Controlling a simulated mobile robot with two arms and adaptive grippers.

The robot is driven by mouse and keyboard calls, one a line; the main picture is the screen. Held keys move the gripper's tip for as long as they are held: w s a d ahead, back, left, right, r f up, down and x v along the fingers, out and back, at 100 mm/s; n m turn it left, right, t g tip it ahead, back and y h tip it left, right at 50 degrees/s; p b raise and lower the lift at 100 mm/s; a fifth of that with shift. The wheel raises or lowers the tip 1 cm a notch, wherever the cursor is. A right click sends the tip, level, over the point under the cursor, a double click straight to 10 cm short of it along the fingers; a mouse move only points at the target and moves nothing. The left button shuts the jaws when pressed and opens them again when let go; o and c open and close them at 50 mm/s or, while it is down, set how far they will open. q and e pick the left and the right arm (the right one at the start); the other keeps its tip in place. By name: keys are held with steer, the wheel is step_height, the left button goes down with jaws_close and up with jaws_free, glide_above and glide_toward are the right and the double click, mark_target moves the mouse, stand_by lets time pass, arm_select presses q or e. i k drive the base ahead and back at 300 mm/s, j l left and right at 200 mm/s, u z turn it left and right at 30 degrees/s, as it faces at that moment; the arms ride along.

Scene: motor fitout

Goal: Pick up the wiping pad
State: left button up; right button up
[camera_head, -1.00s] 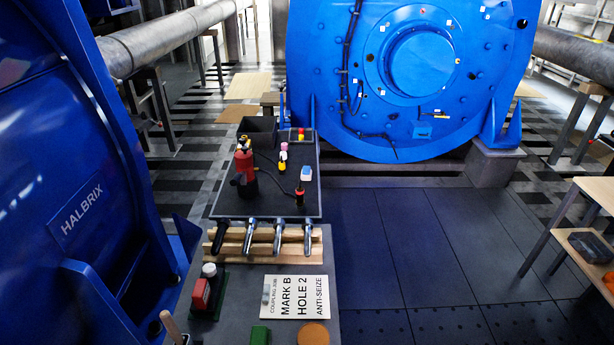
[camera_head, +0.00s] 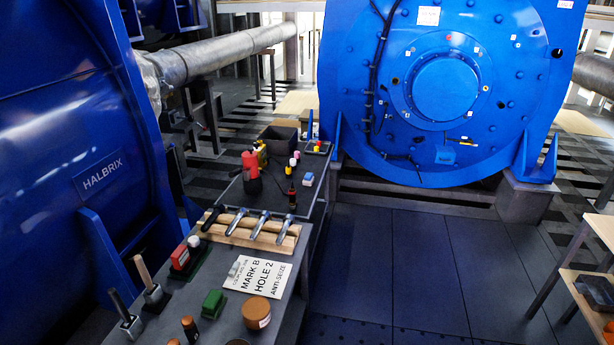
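No gripper of mine shows in the head view. A small green block (camera_head: 213,304), which looks like the wiping pad, lies on the near part of the grey bench (camera_head: 285,318). It sits between the white MARK B HOLE 2 card (camera_head: 258,275) and two brown-topped items at the front edge. A small blue-and-white block (camera_head: 308,179) lies on the dark tray section farther back; I cannot tell for sure which of the two blocks is the pad. Nothing touches the green block.
A round brown tin (camera_head: 256,312) stands right of the green block. Two upright handled tools (camera_head: 149,285) and a red-and-white item (camera_head: 186,255) stand left. Bolts (camera_head: 259,225) lie on a wooden rack behind the card. Blue machines flank the bench; dark floor (camera_head: 390,265) is open to its right.

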mark_target(308, 179)
steer(key=i+l+u, duration=0.2)
steer(key=l, duration=0.2)
steer(key=i+l+u, duration=0.15)
steer(key=l, duration=0.3)
steer(key=l+u, duration=0.2)
steer(key=l, duration=0.25)
steer(key=i+l+u, duration=0.15)
steer(key=i+l, duration=0.2)
steer(key=i+l+u, duration=0.15)
steer(key=i+l, duration=0.15)
steer(key=i+l+u, duration=0.15)
steer(key=i+l, duration=0.15)
steer(key=l, duration=0.15)
steer(key=i+l+u, duration=0.15)
steer(key=l, duration=0.3)
steer(key=i+l+u, duration=0.15)
steer(key=i+l, duration=0.2)
steer(key=l, duration=0.15)
